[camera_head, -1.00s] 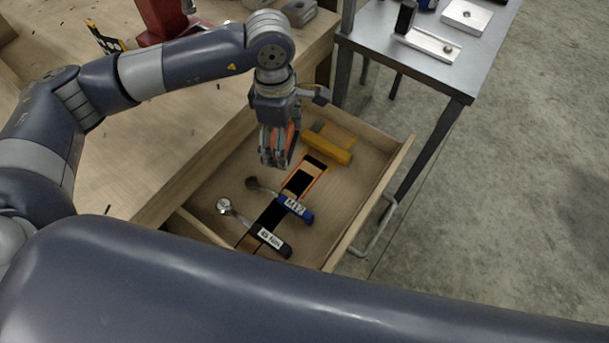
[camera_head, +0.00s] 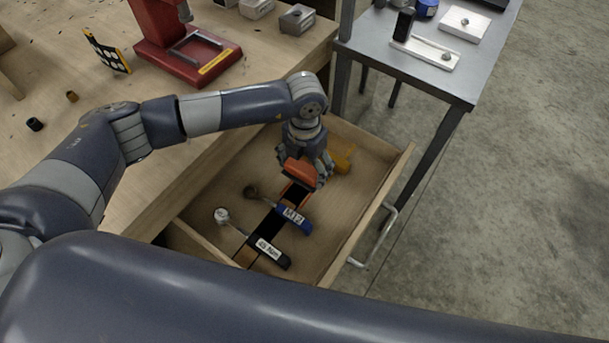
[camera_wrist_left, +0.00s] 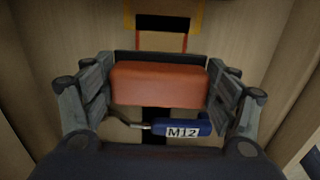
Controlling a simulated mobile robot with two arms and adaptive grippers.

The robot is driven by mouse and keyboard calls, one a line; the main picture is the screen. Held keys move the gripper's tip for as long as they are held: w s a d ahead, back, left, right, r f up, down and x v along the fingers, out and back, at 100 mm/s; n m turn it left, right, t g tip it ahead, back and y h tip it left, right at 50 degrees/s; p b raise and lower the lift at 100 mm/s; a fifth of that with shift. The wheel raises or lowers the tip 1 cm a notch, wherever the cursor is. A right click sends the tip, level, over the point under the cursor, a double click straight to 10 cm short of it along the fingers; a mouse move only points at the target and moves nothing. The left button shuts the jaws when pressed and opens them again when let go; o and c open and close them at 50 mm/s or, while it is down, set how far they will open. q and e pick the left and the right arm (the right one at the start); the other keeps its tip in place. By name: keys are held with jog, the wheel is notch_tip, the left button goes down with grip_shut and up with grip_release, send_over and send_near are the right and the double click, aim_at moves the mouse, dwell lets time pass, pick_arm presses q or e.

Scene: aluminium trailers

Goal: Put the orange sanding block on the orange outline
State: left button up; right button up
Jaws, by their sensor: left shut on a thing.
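The orange sanding block (camera_head: 299,171) is held between the fingers of my left gripper (camera_head: 306,170), over the open drawer. In the left wrist view the block (camera_wrist_left: 159,83) spans between both fingers. The orange outline (camera_wrist_left: 185,42) shows in part just beyond the block there, with a black strip across it. The block and gripper hide the rest of the outline. I cannot tell whether the block touches the drawer floor. My right gripper is not in view.
In the drawer (camera_head: 345,226) lie a blue-handled M12 tool (camera_head: 294,216), a black-handled tool (camera_head: 270,252) and a yellow object (camera_head: 344,158) right behind my gripper. A red stand (camera_head: 190,45) is on the bench. A metal table (camera_head: 430,65) stands at the back right.

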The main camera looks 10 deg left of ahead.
aim_at(305, 165)
pick_arm(q)
jog(key=shift+f, duration=2.3)
jog(key=shift+f, duration=0.2)
jog(key=o, duration=1.2)
jog(key=shift+r, duration=0.15)
notch_tip(305, 165, up, 12)
jog(key=shift+r, duration=0.1)
